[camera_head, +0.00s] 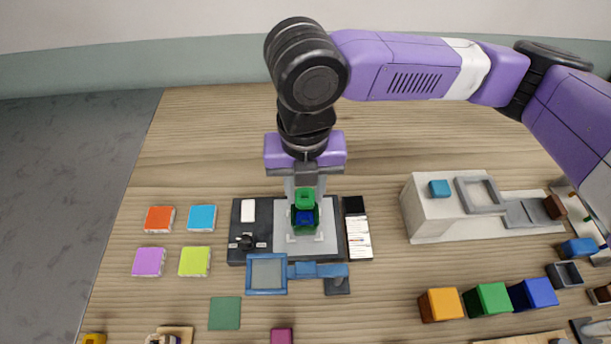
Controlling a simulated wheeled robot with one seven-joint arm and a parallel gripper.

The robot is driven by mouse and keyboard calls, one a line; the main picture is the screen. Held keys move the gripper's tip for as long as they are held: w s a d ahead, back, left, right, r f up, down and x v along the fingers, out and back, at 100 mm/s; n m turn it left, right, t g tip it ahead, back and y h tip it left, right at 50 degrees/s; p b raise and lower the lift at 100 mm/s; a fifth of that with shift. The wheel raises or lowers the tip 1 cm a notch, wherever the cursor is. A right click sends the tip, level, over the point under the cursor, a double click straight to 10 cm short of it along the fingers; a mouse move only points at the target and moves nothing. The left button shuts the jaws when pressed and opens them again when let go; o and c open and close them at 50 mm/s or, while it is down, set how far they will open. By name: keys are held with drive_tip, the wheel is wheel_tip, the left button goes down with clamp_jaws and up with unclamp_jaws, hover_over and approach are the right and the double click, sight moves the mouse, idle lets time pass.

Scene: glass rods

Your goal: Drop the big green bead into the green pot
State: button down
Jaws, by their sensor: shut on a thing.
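My gripper (305,205) points down over the grey plate (284,240) of a dark device in the middle of the table. Its pale fingers are shut on a green piece (305,196), which looks like the big green bead. A blue part and darker green show just below it; I cannot tell whether these belong to the same piece, or whether it touches the plate. The green pot (489,300) stands at the lower right, between an orange pot (440,304) and a blue pot (533,294), well away from my gripper.
A pale block (432,215) with a small blue piece on top stands right of the device. A blue frame with an arm (267,288) lies in front of it. Coloured squares (160,219) lie at left. Small items crowd the right edge. Table between device and pots is clear.

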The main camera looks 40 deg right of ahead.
drive_tip(key=shift+f+b, duration=2.1)
drive_tip(key=shift+f, duration=0.6)
drive_tip(key=c, duration=0.9)
unclamp_jaws()
drive_tip(key=shift+r, duration=3.95)
